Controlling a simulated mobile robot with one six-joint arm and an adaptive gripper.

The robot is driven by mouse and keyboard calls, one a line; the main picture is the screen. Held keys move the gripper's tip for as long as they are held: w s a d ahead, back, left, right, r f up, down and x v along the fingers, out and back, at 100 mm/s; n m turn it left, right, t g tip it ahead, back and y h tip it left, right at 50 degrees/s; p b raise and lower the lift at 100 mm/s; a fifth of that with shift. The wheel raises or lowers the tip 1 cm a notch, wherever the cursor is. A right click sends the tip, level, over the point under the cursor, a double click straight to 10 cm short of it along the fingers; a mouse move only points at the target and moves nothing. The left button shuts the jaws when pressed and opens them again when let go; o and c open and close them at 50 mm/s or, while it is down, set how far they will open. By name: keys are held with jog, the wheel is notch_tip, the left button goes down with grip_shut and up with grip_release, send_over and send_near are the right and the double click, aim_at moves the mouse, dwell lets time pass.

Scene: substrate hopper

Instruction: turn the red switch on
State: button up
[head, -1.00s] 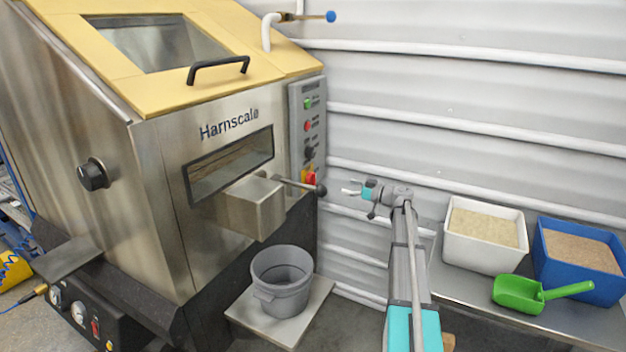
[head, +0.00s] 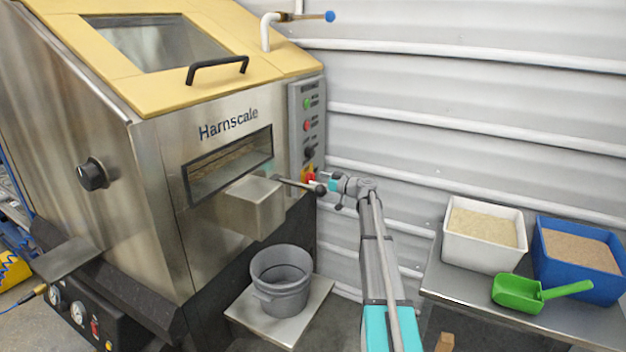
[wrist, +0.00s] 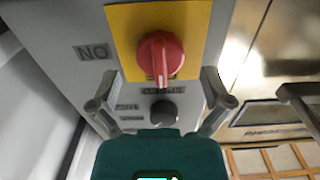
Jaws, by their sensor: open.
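The red switch (wrist: 161,54) is a round rotary knob on a yellow plate (wrist: 190,20). In the wrist view its ridge with a white mark points down the picture. An upside-down "ON" label (wrist: 93,52) is to the left of the plate. My gripper (wrist: 159,77) is open, with one finger on either side of the knob's lower part and not visibly touching it. In the head view my gripper (head: 322,180) is at the bottom of the control panel (head: 307,125), partly covering the red switch (head: 309,172).
A black knob (wrist: 163,112) lies close to the red switch. A ball-ended lever (head: 300,185) sticks out beside my gripper. A grey bucket (head: 280,283) stands below. A table at right holds a white bin (head: 483,258), a blue bin (head: 580,287) and a green scoop (head: 520,294).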

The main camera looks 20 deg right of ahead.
jog(key=shift+x, duration=0.85)
jog(key=shift+c, duration=0.3)
jog(key=c, duration=1.1)
